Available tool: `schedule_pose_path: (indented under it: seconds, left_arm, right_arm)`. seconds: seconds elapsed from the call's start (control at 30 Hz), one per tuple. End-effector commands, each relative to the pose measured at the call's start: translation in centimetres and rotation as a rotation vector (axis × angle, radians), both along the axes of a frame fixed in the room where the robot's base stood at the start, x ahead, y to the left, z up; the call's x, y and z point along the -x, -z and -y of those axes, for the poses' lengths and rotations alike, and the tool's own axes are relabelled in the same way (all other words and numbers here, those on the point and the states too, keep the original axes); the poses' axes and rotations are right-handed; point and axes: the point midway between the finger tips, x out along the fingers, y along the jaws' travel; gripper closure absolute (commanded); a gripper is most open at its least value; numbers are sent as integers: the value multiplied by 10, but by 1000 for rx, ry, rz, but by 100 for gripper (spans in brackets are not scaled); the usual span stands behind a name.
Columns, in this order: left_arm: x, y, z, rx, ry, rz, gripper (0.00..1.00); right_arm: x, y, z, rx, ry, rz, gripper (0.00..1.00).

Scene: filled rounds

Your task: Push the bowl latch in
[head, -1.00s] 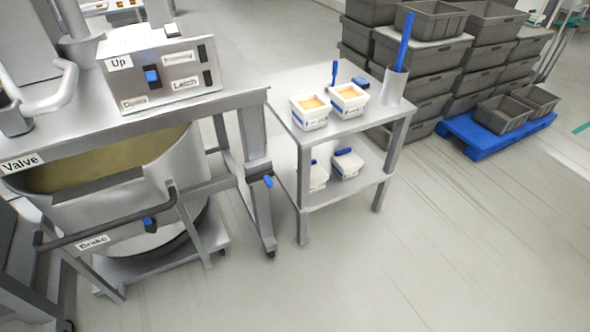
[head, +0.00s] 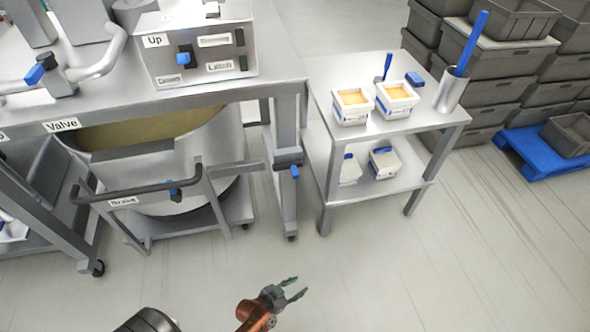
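The steel bowl (head: 205,140) stands in a wheeled frame under the machine bench and holds a yellowish mass. A dark latch block with a blue-tipped handle (head: 294,172) sits on the bench's right leg, to the right of the bowl; I cannot tell whether it is in or out. My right gripper is not in view.
The bowl frame has a dark push bar (head: 135,193) with a blue brake lever (head: 175,190). A two-shelf steel table (head: 345,75) with filled tubs stands just right of the latch. Grey crates (head: 480,80) stand at the back right. The floor in front is clear.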

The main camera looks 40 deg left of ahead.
Motion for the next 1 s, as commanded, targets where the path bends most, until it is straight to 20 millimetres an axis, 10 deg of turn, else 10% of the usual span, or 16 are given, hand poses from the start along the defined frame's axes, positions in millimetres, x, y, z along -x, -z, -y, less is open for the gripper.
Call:
schedule_pose_path:
  seconds: [0.1, 0.2, 0.4, 1.0]
  left_arm:
    - [-104, -116, -9, -28, -113, 356, 65]
    - [-163, -216, -40, -83, -309, 609, 65]
    - [-199, -332, -108, -194, -768, 754, 65]
    - [-223, -350, -169, -250, -1053, 610, 65]
  right_arm:
    - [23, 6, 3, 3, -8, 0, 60]
    - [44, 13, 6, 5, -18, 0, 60]
    - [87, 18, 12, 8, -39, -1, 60]
    - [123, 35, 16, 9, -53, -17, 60]
